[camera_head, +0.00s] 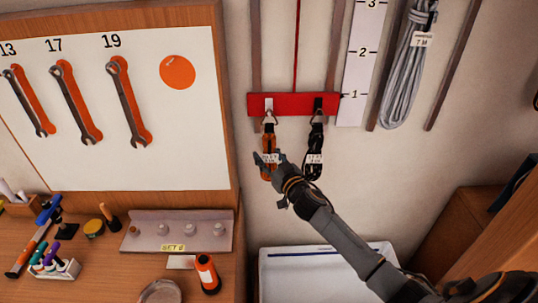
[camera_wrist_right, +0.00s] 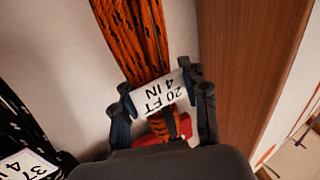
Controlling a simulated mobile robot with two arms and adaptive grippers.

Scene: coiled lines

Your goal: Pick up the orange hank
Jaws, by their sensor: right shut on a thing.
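The orange hank (camera_head: 269,143) hangs from the left hook of a red rack (camera_head: 290,104) on the wall. In the right wrist view the orange and black hank (camera_wrist_right: 132,35) runs between my fingers, with a white tag (camera_wrist_right: 160,94) reading "20 FT 4 IN". My right gripper (camera_head: 268,160) is shut on the hank at its tag; it also shows in the right wrist view (camera_wrist_right: 163,100). A black hank (camera_head: 315,150) hangs from the right hook, just beside it. My left gripper is in neither view.
A grey coiled line (camera_head: 408,70) hangs further right by a measuring board (camera_head: 358,60). A white bin (camera_head: 320,270) stands below the rack. At left are a wrench board (camera_head: 190,150) and a workbench with an orange-black bottle (camera_head: 206,272).

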